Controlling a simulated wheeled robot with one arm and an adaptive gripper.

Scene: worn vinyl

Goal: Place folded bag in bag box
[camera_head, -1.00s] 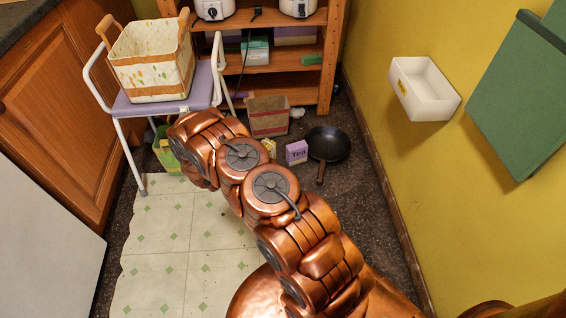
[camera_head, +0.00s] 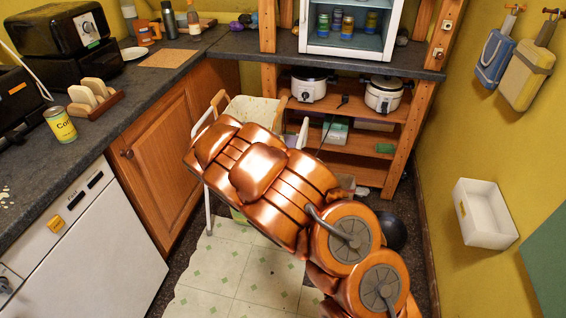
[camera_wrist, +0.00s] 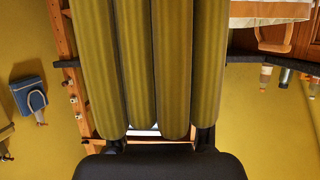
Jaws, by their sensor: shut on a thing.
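In the head view my arm hides the gripper and the bag. A cream basket with wooden handles (camera_head: 252,108) stands on the chair behind my arm, mostly covered; part of it also shows at the top right of the wrist view (camera_wrist: 270,10). A white open box (camera_head: 484,214) hangs on the right wall. I cannot tell which of these is the bag box.
A wooden shelf (camera_head: 345,160) with two white cookers stands behind the arm. A dark counter (camera_head: 130,95) with a can and toast rack runs along the left. A dark pan (camera_head: 392,232) lies on the floor. Bags hang on the right wall. Pale vinyl floor (camera_head: 215,270) is open at front left.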

